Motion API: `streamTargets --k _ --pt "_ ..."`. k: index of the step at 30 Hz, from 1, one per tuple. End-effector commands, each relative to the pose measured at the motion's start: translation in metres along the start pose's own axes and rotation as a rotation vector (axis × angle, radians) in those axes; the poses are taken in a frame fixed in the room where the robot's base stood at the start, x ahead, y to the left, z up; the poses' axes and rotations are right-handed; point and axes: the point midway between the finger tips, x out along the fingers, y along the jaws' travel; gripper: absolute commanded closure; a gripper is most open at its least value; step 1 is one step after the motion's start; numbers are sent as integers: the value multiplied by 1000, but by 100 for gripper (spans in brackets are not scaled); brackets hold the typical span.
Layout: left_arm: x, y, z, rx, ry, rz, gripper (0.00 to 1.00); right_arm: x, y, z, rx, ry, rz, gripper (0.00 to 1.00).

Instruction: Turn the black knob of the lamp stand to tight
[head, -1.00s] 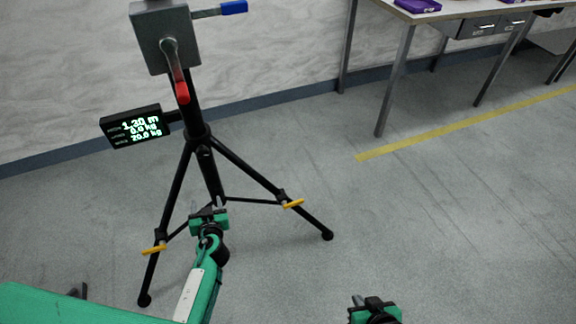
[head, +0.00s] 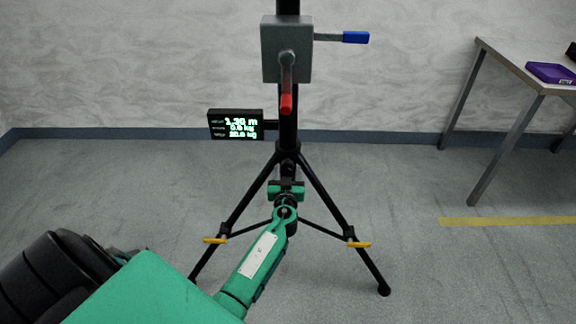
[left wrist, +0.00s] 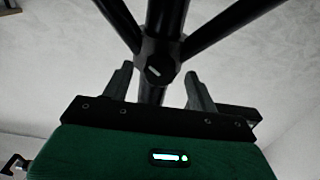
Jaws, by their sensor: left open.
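The black lamp stand (head: 288,128) stands on its tripod legs in the middle of the head view. The black knob (left wrist: 156,72), with a short pale mark on its face, shows in the left wrist view just below where the legs meet the column. My left gripper (head: 287,184) is open in front of the stand's lower column. In the left wrist view its two fingers (left wrist: 158,78) are apart, one on each side below the knob; I cannot tell whether they touch anything. My right gripper is not in view.
A lit display (head: 236,125) reads about 1.30 m. Yellow levers (head: 358,244) are on the legs. A table (head: 515,62) stands at right.

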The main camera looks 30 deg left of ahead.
Motion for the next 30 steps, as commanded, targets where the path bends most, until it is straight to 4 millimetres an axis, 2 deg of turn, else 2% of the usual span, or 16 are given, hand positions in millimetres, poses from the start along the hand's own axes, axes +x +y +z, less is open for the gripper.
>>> streamTargets --k 1,6,18,20,25,30 --pt "9 0 -1 1 1 -1 41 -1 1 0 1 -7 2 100" --pt "27 0 0 0 0 0 41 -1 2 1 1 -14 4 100" --pt "34 0 0 0 0 1 41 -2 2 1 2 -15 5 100" --pt "34 0 0 0 -1 0 51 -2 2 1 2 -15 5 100" --pt "34 0 0 0 -1 0 84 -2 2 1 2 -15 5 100" --pt "34 0 1 3 -1 1 85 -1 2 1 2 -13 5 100"
